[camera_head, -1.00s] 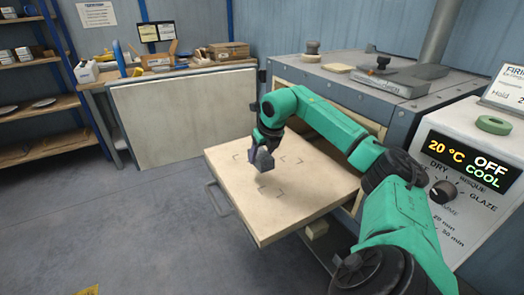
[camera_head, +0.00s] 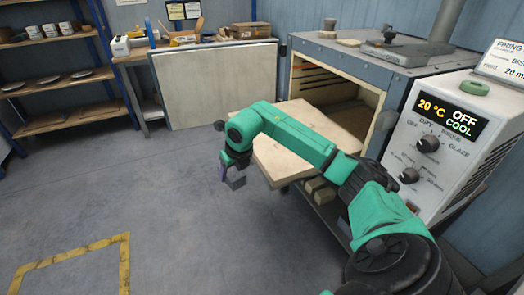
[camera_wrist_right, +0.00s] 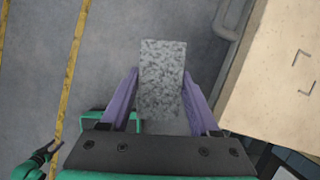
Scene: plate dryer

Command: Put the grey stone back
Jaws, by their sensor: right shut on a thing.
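The grey stone (camera_head: 237,183) is a speckled block held at the tip of my right gripper (camera_head: 230,173). In the right wrist view the stone (camera_wrist_right: 162,78) sits between the purple fingers of my right gripper (camera_wrist_right: 161,92), pointing out past them. The stone hangs over bare floor, left of the pale kiln door (camera_head: 290,160) and clear of it. The door lies folded down flat and the kiln (camera_head: 340,85) stands open behind it. At the lower left of the right wrist view, my left arm's dark end (camera_wrist_right: 48,153) shows small; its jaws are unclear.
A control box (camera_head: 445,140) reads 20 °C, OFF, COOL at the right. A workbench (camera_head: 143,85) with a large pale board (camera_head: 215,90) stands at the back. A shelf rack (camera_head: 62,85) holds pots and plates at the left. A yellow floor line (camera_head: 70,250) marks open floor.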

